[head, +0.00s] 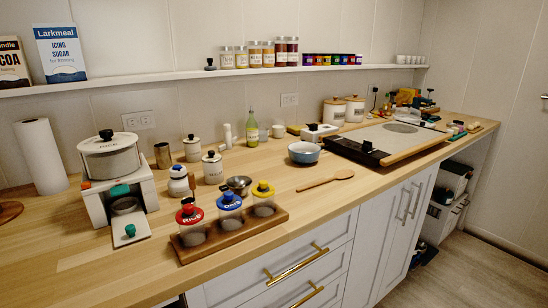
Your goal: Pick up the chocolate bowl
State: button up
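A small blue bowl (304,152) with a pale rim stands upright on the wooden counter (330,211), near the middle of the view. It is the only blue bowl I see; whether it holds chocolate is too small to tell. A metal measuring cup or small pan (238,185) sits to its left, behind the jar rack. My gripper is not in view, and nothing is touching the blue bowl.
A wooden spoon (326,181) lies in front of the bowl. A rack of lidded jars (232,232) stands front left, beside a white appliance (119,185). A large pale board (388,141) with a black front-left part lies right of the bowl. Bare counter surrounds the spoon.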

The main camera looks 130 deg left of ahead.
aim_at(304, 154)
jog(key=j+u, duration=0.1)
jog(key=u, duration=4.3)
